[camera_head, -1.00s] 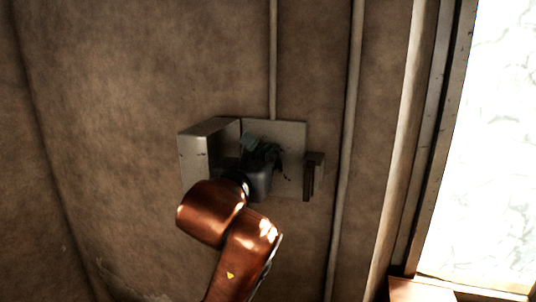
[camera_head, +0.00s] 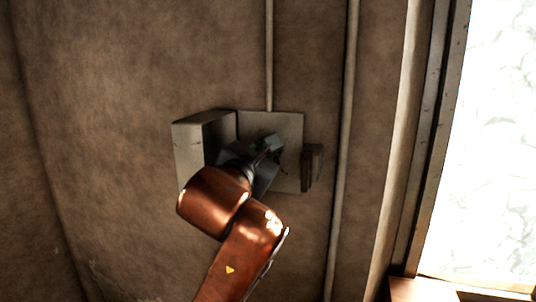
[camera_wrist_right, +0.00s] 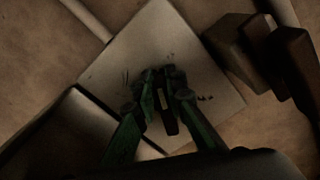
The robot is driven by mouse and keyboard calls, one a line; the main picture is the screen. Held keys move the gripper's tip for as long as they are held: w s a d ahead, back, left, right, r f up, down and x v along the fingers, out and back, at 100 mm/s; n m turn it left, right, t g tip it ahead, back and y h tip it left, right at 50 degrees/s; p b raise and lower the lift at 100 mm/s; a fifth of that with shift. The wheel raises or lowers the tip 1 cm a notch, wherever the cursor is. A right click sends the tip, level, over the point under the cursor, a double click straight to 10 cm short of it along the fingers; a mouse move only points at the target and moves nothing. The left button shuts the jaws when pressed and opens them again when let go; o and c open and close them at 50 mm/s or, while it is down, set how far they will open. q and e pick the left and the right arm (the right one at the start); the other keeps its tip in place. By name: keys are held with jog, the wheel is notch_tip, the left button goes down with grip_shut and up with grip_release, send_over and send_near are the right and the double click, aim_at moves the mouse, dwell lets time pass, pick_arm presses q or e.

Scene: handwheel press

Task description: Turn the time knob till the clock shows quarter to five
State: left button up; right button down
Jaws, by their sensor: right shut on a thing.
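A pale square plate (camera_head: 289,128) is fixed on the brown wall, and it also shows tilted in the right wrist view (camera_wrist_right: 160,35). My right gripper (camera_head: 272,146) is in front of the plate. In the right wrist view its green fingers (camera_wrist_right: 164,82) are shut on a dark, narrow knob (camera_wrist_right: 165,115) with a small pale strip. Small dark marks show on the plate around the fingers. No clock face or hands can be made out; my gripper and arm cover part of the plate. My left gripper is not in view.
A grey open-sided box or cover (camera_head: 189,150) stands out from the wall just left of the plate. A dark block (camera_head: 312,166) juts out at its right edge. Vertical pipes (camera_head: 346,120) run along the wall. A bright window (camera_head: 500,140) is at far right.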

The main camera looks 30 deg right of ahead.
jog(key=shift+s+d+f+m+y+b, duration=0.15)
jog(key=shift+f+m+b, duration=0.35)
jog(key=shift+m, duration=0.55)
jog(key=shift+d+f+m+y+b, duration=0.1)
jog(key=shift+f+m+b, duration=0.1)
jog(key=shift+m+b, duration=0.65)
jog(key=shift+s+d+f+m+y+b, duration=0.15)
jog(key=shift+f+m+b, duration=0.25)
jog(key=shift+m, duration=0.8)
jog(key=shift+r, duration=0.1)
jog(key=c, duration=2.1)
grip_release()
jog(key=shift+r, duration=0.1)
jog(key=shift+o, duration=0.7)
jog(key=shift+w+a, duration=0.15)
jog(key=shift+w, duration=0.1)
jog(key=v, duration=1.2)
